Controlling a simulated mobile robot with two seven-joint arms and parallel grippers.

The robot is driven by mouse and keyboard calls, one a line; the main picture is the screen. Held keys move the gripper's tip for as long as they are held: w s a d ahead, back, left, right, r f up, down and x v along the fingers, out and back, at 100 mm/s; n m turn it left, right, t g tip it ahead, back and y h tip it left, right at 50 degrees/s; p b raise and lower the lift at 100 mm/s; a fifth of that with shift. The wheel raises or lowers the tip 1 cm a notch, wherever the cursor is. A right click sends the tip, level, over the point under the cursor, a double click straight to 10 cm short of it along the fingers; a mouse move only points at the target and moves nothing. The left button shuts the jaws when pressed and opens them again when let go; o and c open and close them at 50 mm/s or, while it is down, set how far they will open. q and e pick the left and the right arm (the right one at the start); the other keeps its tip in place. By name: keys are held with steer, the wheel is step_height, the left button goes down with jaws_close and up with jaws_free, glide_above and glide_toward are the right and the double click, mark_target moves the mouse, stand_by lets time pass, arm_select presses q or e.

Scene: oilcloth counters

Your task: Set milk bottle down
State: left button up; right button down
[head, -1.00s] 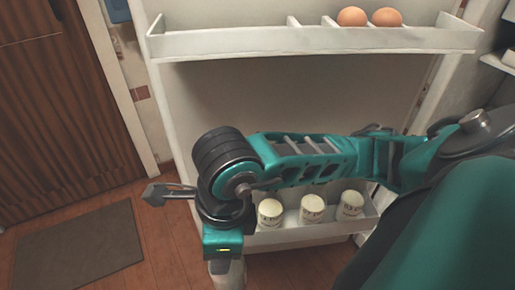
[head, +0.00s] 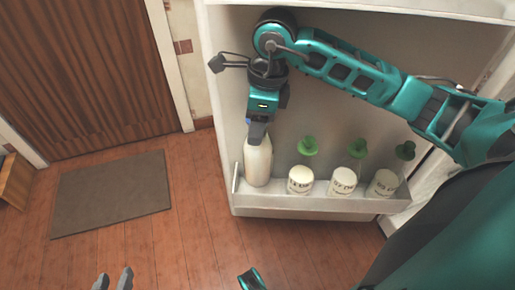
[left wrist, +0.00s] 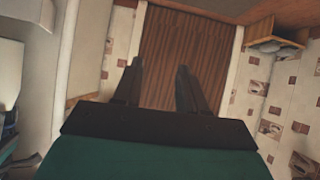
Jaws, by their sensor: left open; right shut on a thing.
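The white milk bottle (head: 258,162) stands upright at the left end of the lower fridge-door shelf (head: 300,205). My right gripper (head: 257,138) comes from above and is shut on the top of the bottle. The bottle's base is hidden behind the shelf's front wall, so I cannot tell whether it touches the shelf floor. My left gripper (head: 114,278) is open and empty, low in the head view over the floor. Its two spread fingers also show in the left wrist view (left wrist: 160,70).
Three labelled bottles with green tops stand to the right on the same shelf: one nearest the milk bottle (head: 300,181), a middle one (head: 343,182) and a right one (head: 384,184). A brown mat (head: 110,193) lies on the wooden floor before a brown door (head: 80,75).

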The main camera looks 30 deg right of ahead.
steer(key=shift+w+d+r, duration=0.1)
steer(key=shift+w+d, duration=0.55)
steer(key=shift+w, duration=0.3)
steer(key=shift+w+f, duration=0.1)
steer(key=shift+f, duration=0.15)
step_height(320, 180, down, 11)
steer(key=b, duration=0.3)
steer(key=shift+w+d+f+b, duration=0.1)
steer(key=shift+b, duration=0.3)
arm_select(q)
steer(key=shift+w+d+f, duration=0.3)
steer(key=shift+d+f, duration=0.35)
steer(key=shift+f, duration=0.1)
arm_select(e)
steer(key=shift+c, duration=2.1)
jaws_free()
steer(key=shift+f, duration=0.15)
